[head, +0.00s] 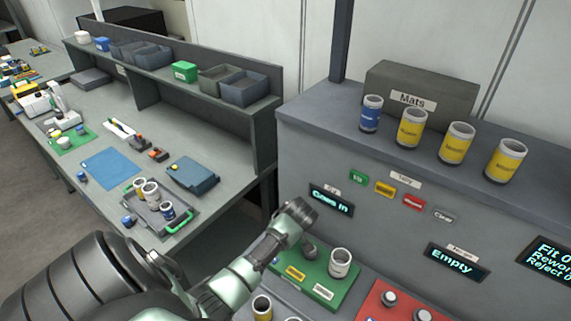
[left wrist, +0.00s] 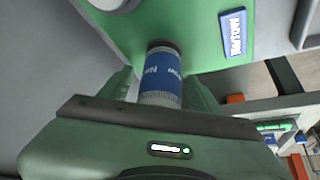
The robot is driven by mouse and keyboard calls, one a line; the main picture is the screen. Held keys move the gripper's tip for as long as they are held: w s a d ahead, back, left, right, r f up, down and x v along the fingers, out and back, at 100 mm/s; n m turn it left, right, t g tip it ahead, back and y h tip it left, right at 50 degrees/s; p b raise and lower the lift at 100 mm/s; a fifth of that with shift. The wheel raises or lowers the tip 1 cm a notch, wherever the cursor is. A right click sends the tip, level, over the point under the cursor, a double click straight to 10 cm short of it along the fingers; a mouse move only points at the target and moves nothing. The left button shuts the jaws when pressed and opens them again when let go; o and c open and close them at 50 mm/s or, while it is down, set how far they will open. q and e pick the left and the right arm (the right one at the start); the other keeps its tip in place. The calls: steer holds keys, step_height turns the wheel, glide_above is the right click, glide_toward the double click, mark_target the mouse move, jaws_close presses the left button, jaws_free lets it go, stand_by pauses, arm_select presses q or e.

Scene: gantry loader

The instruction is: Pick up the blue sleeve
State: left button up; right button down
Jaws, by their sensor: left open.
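In the head view my left arm reaches over the green board (head: 345,292), and the jaws and that sleeve are hidden there. My right gripper is not in view.
Another blue sleeve (head: 370,114) stands on the grey ledge beside several yellow sleeves (head: 457,144). A white sleeve (head: 340,263) stands on the green board near my arm. A red board (head: 375,305) lies to the right. A tray (head: 185,217) with sleeves is on the left bench.

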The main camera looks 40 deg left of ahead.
arm_select(q)
steer(key=shift+f, duration=0.1)
jaws_close()
steer(key=shift+w, duration=0.1)
stand_by(0.3)
step_height(320, 180, up, 20)
steer(key=b, duration=0.4)
stand_by(0.4)
